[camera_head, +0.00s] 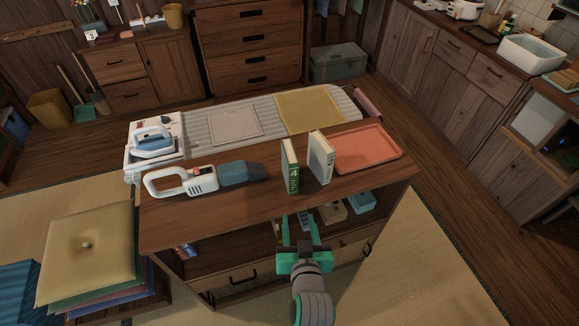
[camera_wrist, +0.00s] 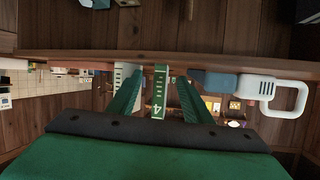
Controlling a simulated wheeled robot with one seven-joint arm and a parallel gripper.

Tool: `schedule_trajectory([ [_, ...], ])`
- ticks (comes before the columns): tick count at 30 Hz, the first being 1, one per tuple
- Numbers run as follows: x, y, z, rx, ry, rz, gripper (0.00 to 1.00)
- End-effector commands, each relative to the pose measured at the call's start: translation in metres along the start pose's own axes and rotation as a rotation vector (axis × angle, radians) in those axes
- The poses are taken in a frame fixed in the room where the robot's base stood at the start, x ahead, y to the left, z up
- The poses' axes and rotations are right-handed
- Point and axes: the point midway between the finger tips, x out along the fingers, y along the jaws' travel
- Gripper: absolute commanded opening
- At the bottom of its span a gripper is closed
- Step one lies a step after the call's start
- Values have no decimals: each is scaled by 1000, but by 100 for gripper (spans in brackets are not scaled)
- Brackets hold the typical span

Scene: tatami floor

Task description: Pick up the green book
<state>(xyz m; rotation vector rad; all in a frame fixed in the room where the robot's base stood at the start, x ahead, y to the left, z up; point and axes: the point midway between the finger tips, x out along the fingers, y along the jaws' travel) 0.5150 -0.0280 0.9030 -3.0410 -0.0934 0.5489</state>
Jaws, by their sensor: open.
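The green book (camera_head: 292,180) stands upright on the wooden cabinet top, near its front edge. Its green spine, marked 4, faces my gripper, and its side looks pale. My gripper (camera_head: 298,217) is open and empty, in front of the cabinet and short of the book. In the wrist view, which looks upside down, the green book (camera_wrist: 160,92) shows between the two green fingers, beyond them and apart from them. A pale book (camera_head: 321,158) stands upright just right of the green book, with a small gap between them.
A coral tray (camera_head: 367,148) lies right of the books. A handheld vacuum (camera_head: 205,180) lies to their left. An ironing board (camera_head: 215,122) with an iron (camera_head: 152,143) is behind. A shelf below the top holds small boxes (camera_head: 331,212). Cushions (camera_head: 88,245) are stacked at left.

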Motion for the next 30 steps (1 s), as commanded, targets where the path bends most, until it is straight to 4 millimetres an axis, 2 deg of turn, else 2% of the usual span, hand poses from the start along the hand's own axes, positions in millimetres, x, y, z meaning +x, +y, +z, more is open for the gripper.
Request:
schedule_trajectory([
  [1,9,1,-20,-8,7,-12,45],
  [6,26,2,-67,-42,-10,-61,45],
  [9,32,2,-91,-67,-20,-88,45],
  [13,34,1,-115,-94,-31,-114,45],
  [20,39,0,-130,-117,-42,-133,45],
  [30,84,-7,-127,-117,-44,-135,45],
])
